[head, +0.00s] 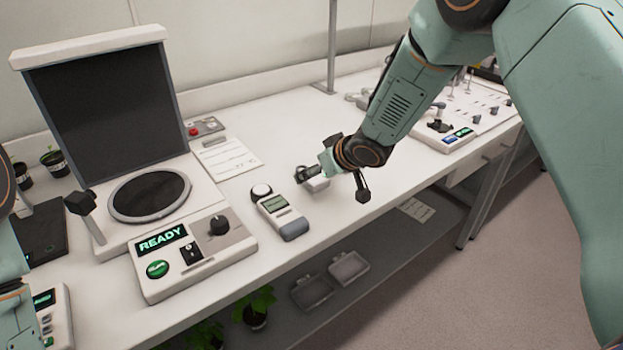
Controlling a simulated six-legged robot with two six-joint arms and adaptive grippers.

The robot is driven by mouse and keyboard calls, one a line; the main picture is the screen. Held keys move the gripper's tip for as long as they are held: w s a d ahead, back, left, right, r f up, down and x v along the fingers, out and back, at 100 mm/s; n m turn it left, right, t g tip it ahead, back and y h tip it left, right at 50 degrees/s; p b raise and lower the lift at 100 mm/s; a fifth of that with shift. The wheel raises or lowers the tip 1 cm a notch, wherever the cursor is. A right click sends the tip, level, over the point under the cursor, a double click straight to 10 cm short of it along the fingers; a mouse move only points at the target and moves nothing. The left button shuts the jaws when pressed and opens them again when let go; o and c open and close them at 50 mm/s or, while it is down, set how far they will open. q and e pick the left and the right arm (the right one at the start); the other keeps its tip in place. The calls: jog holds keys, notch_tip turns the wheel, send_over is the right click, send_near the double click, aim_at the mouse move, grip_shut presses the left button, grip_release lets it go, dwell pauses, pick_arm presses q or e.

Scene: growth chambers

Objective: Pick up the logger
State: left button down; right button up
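A handheld meter (279,211) with a white round dome, a greenish display and a grey end lies on the white bench in the middle of the head view. It may be the logger; I cannot read a label.
A station (195,258) reading READY, with a dark upright panel (105,95), stands left of the meter. A paper (228,158) and a red-button box (205,128) lie behind. Trays (348,267) and plants (257,306) are on the lower shelf. The bench's front edge is close.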

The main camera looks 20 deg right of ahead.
jog(key=shift+d+x, duration=0.15)
jog(key=shift+x, duration=0.45)
jog(key=shift+d+x, duration=0.15)
jog(key=shift+x, duration=0.5)
jog(key=shift+w+a+f, duration=0.1)
jog(key=shift+w+f, duration=0.05)
jog(key=shift+f, duration=0.1)
jog(key=shift+a+r, duration=0.15)
jog(key=shift+a, duration=0.05)
jog(key=shift+s, duration=0.25)
jog(key=shift+c, duration=0.8)
jog(key=shift+w+d, duration=0.15)
jog(key=shift+w, duration=0.05)
jog(key=c, duration=0.5)
jog(key=shift+s, duration=0.1)
jog(key=c, duration=0.6)
